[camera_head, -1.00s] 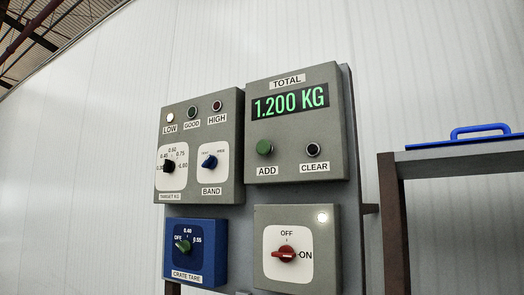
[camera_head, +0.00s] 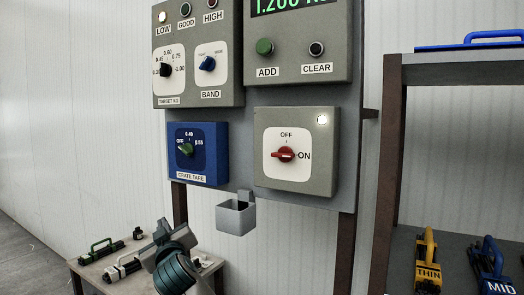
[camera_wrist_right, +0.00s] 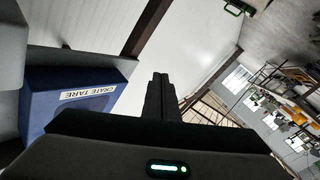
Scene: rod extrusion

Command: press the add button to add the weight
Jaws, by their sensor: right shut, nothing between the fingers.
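The green ADD button (camera_head: 264,46) is on the grey TOTAL box (camera_head: 340,62) at the top of the head view, above its ADD label. The black CLEAR button (camera_head: 316,48) is to its right. The green display (camera_head: 292,5) is cut off by the top edge. My right gripper (camera_head: 162,230) is low in the head view, below the blue CRATE TARE box (camera_head: 208,170) and well apart from the ADD button. In the right wrist view its fingers (camera_wrist_right: 160,80) are together and empty. My left gripper is not in view.
A grey box with a red knob (camera_head: 286,155) points to ON, its lamp lit. A small grey holder (camera_head: 236,217) hangs below the panel. A low table (camera_head: 90,270) with tools stands at left, a shelf (camera_head: 450,65) at right. The LOW lamp is lit.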

